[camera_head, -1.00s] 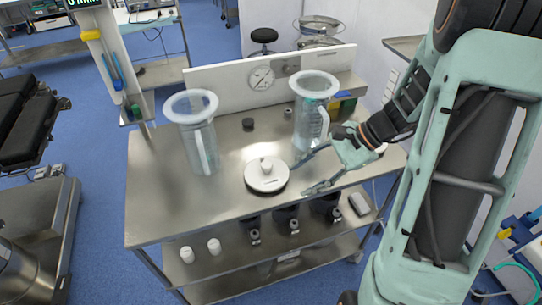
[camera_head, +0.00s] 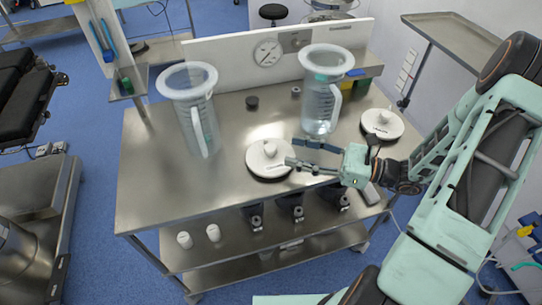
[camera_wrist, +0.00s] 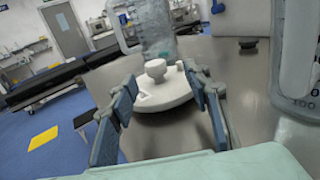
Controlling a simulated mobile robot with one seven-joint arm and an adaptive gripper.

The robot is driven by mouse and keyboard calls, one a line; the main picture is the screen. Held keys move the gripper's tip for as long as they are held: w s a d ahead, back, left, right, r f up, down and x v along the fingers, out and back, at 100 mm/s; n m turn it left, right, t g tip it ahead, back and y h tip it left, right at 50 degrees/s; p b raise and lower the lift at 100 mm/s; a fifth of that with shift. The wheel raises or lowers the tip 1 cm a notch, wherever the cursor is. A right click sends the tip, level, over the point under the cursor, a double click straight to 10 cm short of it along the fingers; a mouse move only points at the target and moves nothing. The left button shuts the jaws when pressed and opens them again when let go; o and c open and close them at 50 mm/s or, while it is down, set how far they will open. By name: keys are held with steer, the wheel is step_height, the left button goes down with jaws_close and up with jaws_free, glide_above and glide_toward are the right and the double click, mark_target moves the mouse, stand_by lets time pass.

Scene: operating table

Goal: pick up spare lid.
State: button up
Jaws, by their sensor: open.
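A white round lid with a knob (camera_head: 268,160) lies flat on the steel table near its front middle. It also shows in the wrist view (camera_wrist: 158,91), between my fingers and beyond their tips. A second similar white lid (camera_head: 383,125) lies at the table's right end. The pictures do not mark which one is the spare. My gripper (camera_head: 297,152) is open and empty, with its fingertips at the right edge of the first lid. In the wrist view, the two blue-grey fingers (camera_wrist: 163,88) stand either side of that lid; I cannot tell whether they touch it.
A clear graduated jar (camera_head: 322,95) stands just behind my gripper. Another jar (camera_head: 194,115) stands to the left of the lid. A white panel with a gauge (camera_head: 267,52) runs along the back. The steel table (camera_head: 150,190) is bare at front left.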

mark_target(270, 147)
steer(key=x, duration=0.7)
steer(key=shift+s+a, duration=0.3)
steer(key=shift+a, duration=0.1)
steer(key=shift+c, duration=0.3)
jaws_close()
